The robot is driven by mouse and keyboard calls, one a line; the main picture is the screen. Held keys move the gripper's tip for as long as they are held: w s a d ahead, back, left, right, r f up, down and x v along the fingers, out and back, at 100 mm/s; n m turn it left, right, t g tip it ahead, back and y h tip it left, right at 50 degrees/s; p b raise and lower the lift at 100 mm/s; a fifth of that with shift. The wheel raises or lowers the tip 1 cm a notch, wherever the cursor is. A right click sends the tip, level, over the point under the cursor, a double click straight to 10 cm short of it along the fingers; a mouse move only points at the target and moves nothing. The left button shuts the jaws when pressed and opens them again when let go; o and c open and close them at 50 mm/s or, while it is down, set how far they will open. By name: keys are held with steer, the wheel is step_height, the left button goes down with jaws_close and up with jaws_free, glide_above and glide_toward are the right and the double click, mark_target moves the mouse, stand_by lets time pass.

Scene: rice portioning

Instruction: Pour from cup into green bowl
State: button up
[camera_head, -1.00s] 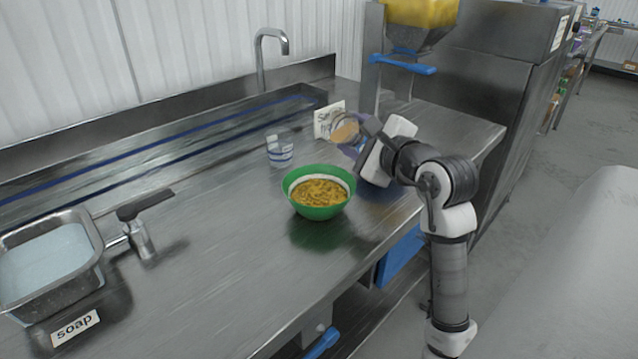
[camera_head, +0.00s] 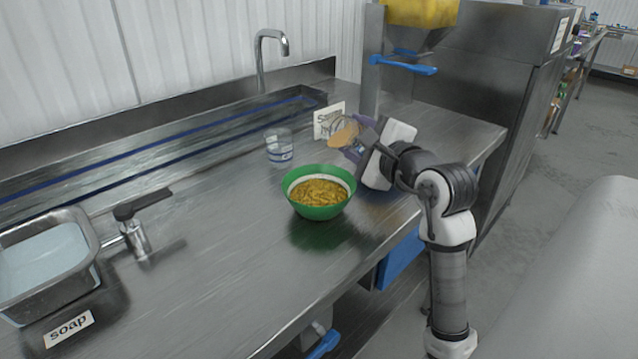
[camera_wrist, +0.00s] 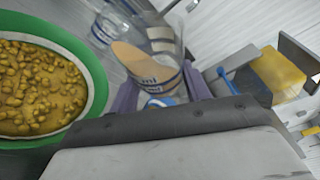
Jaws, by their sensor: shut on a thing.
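The green bowl (camera_head: 318,208) sits upright on the steel counter, with a pale inner rim and chunky yellow-brown food in it. It fills the left of the wrist view (camera_wrist: 92,62). My gripper (camera_head: 358,146) is shut on a clear cup (camera_wrist: 160,72) with blue print and tan contents. In the head view the held cup (camera_head: 343,134) is partly hidden by the gripper and looks tilted. It is above the counter, behind and right of the bowl, apart from it. The purple fingers show either side of the cup in the wrist view.
A second clear cup (camera_head: 279,148) with a blue band stands behind the bowl. A small sign (camera_head: 328,121) stands beside it. A yellow dispenser (camera_head: 420,12) with a blue handle is at the back right. A soap basin (camera_head: 45,262) and tap are at left. The front counter is clear.

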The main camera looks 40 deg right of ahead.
mark_target(355, 132)
steer(key=shift+r+n+t+b, duration=0.3)
steer(key=shift+r+n, duration=0.1)
steer(key=shift+n, duration=0.3)
stand_by(0.5)
steer(key=shift+s+a+r+n+t+b, duration=0.15)
steer(key=shift+a+n+b, duration=0.3)
steer(key=shift+b, duration=0.5)
steer(key=shift+s+a+r+n+t+b, duration=0.2)
steer(key=shift+a+n+b, duration=0.25)
steer(key=shift+b, duration=0.5)
steer(key=shift+w+a+r+n+t+b, duration=0.15)
steer(key=shift+r+n+t+b, duration=0.15)
steer(key=shift+n+b, duration=0.5)
steer(key=shift+s+a+r+n+t+b, duration=0.15)
steer(key=shift+r+n+b, duration=0.15)
steer(key=shift+b, duration=0.9)
